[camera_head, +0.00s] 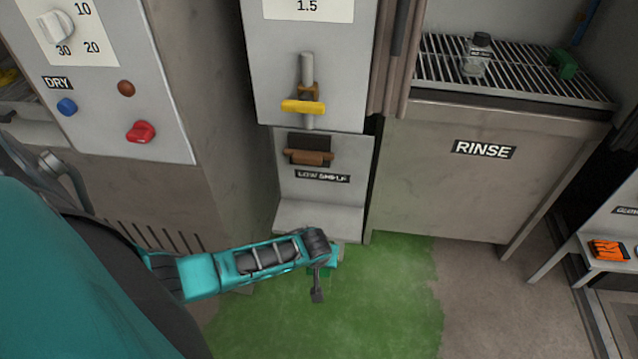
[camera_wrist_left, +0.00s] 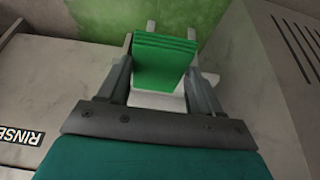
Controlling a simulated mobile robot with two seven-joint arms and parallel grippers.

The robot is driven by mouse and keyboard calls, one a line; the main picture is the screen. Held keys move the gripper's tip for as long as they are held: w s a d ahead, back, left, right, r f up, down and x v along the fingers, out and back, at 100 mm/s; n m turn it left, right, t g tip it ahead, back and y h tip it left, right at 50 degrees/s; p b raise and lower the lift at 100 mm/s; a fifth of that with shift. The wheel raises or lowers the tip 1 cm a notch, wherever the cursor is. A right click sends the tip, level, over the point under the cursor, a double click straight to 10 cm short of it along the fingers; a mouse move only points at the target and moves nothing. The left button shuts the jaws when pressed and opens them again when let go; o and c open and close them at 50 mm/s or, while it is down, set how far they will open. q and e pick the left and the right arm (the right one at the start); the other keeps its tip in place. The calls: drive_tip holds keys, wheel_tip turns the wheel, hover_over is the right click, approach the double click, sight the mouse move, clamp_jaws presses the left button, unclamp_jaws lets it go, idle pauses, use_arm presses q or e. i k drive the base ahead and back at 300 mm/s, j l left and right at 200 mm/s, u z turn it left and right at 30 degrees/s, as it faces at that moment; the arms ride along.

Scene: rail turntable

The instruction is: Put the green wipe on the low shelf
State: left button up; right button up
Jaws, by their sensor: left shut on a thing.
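The green wipe (camera_wrist_left: 163,62) looks like a folded green stack. My left gripper (camera_wrist_left: 163,48) is shut on it, with one finger on each side in the left wrist view. In the head view my left gripper (camera_head: 322,272) is in front of the low shelf (camera_head: 318,217), near its front edge, and only a little of the wipe shows beside it. The shelf is a pale ledge under a panel labelled LOW SHELF, and its visible top looks bare. I cannot tell whether the wipe touches the shelf. My right gripper is out of view.
A yellow handle (camera_head: 303,107) and a brown handle-like piece (camera_head: 310,157) stick out above the shelf. The DRY cabinet (camera_head: 160,90) stands left, the RINSE unit (camera_head: 470,185) right with a bottle (camera_head: 478,55) on its rack. Green floor (camera_head: 385,300) lies open in front.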

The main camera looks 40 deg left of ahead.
sight(328, 219)
drive_tip(key=i+j, duration=0.2)
drive_tip(key=j, duration=0.15)
drive_tip(key=i+j, duration=0.2)
drive_tip(key=j, duration=0.15)
drive_tip(key=i+j+z, duration=0.1)
drive_tip(key=j, duration=0.25)
drive_tip(key=i, duration=0.1)
